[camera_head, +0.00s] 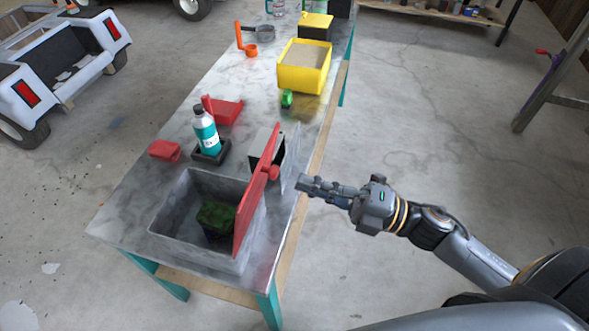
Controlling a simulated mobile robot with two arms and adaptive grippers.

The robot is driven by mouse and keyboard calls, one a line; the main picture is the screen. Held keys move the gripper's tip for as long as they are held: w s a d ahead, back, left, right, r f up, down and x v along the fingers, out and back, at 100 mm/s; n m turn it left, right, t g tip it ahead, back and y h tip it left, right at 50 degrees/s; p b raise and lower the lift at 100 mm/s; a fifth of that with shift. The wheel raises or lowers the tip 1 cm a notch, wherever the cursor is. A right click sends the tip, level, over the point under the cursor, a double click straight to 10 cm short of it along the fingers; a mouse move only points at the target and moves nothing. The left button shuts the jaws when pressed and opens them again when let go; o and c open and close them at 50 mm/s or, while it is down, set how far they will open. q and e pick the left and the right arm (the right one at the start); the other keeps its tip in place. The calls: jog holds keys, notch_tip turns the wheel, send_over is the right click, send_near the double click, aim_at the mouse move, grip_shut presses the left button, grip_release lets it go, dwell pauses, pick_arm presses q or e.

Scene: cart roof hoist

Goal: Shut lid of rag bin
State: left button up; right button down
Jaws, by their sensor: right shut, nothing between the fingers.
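The rag bin (172,203) is a grey open-topped box at the near end of the workbench. A dark green bundle (217,216) lies inside it. Its red lid (257,205) stands open, nearly upright, along the bin's right side, with a red knob (272,172) on its outer face. My right gripper (302,184) is shut and empty, just right of the lid and apart from it, near the bench's right edge. My left gripper is not in view.
A yellow bin (304,68) is farther back. A white cart (60,60) stands left.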

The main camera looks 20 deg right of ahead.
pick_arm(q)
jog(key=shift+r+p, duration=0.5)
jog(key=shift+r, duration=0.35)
pick_arm(e)
jog(key=shift+x, duration=1.65)
